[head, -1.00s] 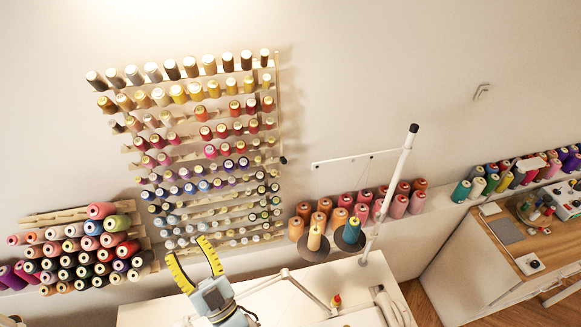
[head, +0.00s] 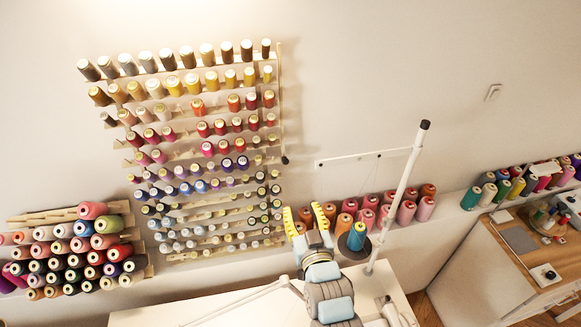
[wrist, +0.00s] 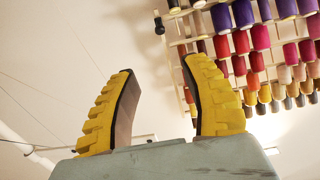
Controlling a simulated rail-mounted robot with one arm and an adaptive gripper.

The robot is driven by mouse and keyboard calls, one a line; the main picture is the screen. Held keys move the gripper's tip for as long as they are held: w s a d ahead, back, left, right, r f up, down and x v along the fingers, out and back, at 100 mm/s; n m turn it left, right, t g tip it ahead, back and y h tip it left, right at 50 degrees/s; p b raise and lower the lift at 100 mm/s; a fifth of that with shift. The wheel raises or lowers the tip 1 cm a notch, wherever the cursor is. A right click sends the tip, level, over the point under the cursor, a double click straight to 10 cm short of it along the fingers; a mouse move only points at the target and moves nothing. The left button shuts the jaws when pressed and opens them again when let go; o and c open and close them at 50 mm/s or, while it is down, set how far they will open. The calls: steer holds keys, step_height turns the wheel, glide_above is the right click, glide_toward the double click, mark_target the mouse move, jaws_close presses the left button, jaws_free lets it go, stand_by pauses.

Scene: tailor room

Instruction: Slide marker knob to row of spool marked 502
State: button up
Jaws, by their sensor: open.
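The marker knob (head: 285,160) is a small black knob on the thin upright rod (head: 281,95) at the right edge of the wall spool rack. In the wrist view the knob (wrist: 159,25) is at the top, beyond and between my fingers. My gripper (head: 303,213) is open and empty, below and slightly right of the knob, apart from it. Its yellow ribbed fingers (wrist: 160,68) point up in the wrist view. The rack (head: 185,77) holds many rows of coloured spools. No number is readable on any spool, so I cannot tell which is 502.
A white stand pole (head: 400,190) with a thin crossbar rises right of my gripper. A spool on a dark disc (head: 357,237) and pink and orange cones (head: 408,211) sit near it. A lower rack of large spools (head: 90,211) is at left. Wall around the knob's right is clear.

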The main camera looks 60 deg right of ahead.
mark_target(286, 163)
steer(key=p+x, duration=0.3)
steer(key=x, duration=1.1)
steer(key=shift+w+d, duration=0.25)
steer(key=shift+d, duration=0.05)
steer(key=shift+p+x, duration=0.4)
steer(key=shift+x, duration=0.9)
steer(key=shift+f, duration=0.1)
jaws_close()
